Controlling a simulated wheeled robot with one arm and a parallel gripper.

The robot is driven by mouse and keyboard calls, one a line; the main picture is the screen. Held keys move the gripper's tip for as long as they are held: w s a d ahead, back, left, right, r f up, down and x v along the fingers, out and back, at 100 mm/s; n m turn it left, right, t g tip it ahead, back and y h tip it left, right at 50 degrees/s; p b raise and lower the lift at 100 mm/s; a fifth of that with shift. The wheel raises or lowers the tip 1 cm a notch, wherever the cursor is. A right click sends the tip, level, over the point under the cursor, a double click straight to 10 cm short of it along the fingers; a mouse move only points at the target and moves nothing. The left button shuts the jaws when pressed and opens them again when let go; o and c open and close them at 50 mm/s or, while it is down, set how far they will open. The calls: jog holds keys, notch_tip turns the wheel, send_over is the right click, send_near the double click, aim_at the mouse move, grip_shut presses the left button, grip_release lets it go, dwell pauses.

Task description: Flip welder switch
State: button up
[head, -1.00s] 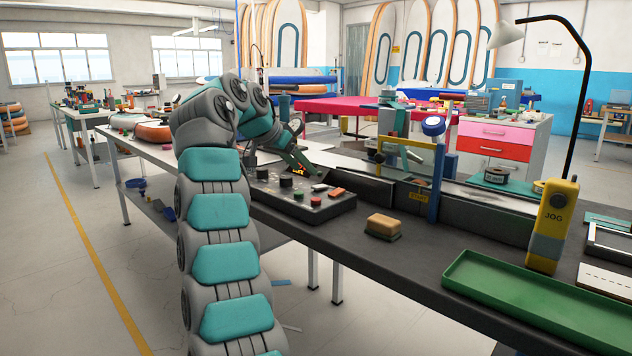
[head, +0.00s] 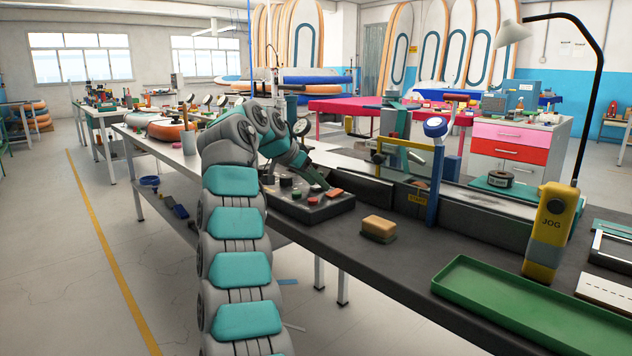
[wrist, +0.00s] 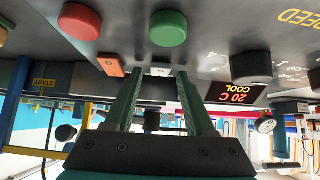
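The black control panel (head: 325,212) sits on the long bench. It has an orange rocker switch (head: 334,193), a red button (head: 313,201), a green button (head: 297,194) and black knobs. The wrist view shows it upside down, with the orange rocker (wrist: 110,65), a pale rocker (wrist: 160,70), red and green buttons and a lit display (wrist: 235,94) reading "20 C COOL". I cannot read which rocker is the welder's. My gripper (wrist: 159,76) is open and empty; its green fingers point at the panel, the pale rocker showing between their tips. Contact is unclear.
A blue and yellow frame (head: 430,180) marked START stands right of the panel. Open floor is at left.

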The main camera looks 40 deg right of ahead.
grip_shut()
jog(key=shift+f+b, duration=0.1)
jog(key=shift+b, duration=0.2)
jog(key=b, duration=0.2)
jog(key=shift+f+h+b, duration=0.35)
jog(key=shift+h, duration=0.05)
jog(key=h+b, duration=0.1)
jog(key=b, duration=0.1)
jog(key=h+b, duration=0.1)
jog(key=b, duration=0.2)
jog(key=shift+a+f, duration=0.1)
jog(key=shift+a, duration=0.15)
jog(key=shift+a+r+h+b, duration=0.1)
jog(key=shift+r+h+b, duration=0.15)
jog(key=shift+b, duration=0.25)
jog(key=shift+r, duration=0.15)
